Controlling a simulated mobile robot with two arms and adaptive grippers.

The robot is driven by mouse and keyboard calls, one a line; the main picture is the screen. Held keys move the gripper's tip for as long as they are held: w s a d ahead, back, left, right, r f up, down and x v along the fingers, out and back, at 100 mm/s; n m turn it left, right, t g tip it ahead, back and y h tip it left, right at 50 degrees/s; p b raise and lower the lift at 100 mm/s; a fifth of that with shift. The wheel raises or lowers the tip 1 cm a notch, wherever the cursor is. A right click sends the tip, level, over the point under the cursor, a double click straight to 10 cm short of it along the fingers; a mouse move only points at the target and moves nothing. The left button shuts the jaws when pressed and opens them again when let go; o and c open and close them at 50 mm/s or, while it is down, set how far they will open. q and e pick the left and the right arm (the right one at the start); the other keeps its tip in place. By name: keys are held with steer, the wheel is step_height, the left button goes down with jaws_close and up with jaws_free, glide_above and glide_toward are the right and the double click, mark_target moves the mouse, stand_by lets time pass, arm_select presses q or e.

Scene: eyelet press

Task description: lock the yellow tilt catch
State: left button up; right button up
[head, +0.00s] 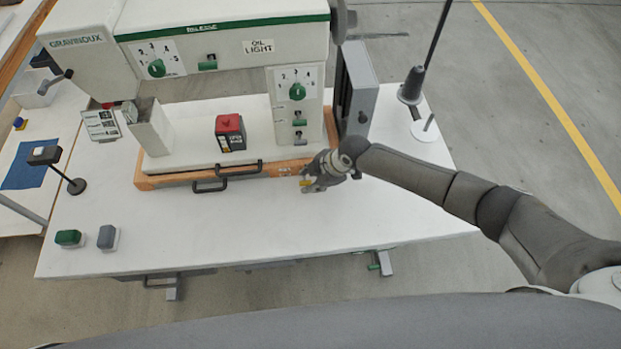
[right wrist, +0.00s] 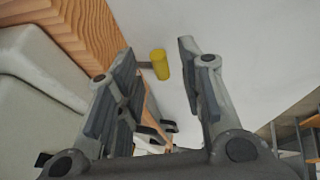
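The yellow tilt catch (right wrist: 160,64) shows in the right wrist view as a short yellow cylinder on a thin grey stem near the wooden base edge. In the head view a small yellow bit of it (head: 305,182) shows at the front right of the machine base, partly hidden by my gripper. My right gripper (head: 314,183) is open there, its fingers pointing at the catch. In the wrist view the cylinder lies between the two fingertips, nearer the left finger, with clear space to the right finger. Contact with the left finger cannot be told. My left gripper is not in view.
The white press (head: 225,35) stands on a wooden base (head: 158,182) with black handles (head: 240,170) in front. A red and black block (head: 230,132) sits on its bed. A grey panel (head: 360,90) and thread stand (head: 411,88) are at right.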

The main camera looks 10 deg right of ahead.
steer(key=shift+w+a+f, duration=0.1)
steer(key=shift+a+f, duration=0.05)
steer(key=shift+f, duration=0.25)
jaws_close()
steer(key=shift+w+g+b, duration=0.2)
steer(key=shift+g+b, duration=0.2)
steer(key=shift+b, duration=0.35)
steer(key=shift+w+r+g+b, duration=0.2)
steer(key=shift+g+b, duration=0.3)
steer(key=shift+b, duration=0.25)
steer(key=shift+r+m+g+b, duration=0.3)
steer(key=shift+r+g+b, duration=0.05)
steer(key=shift+g+b, duration=0.05)
steer(key=shift+r, duration=0.1)
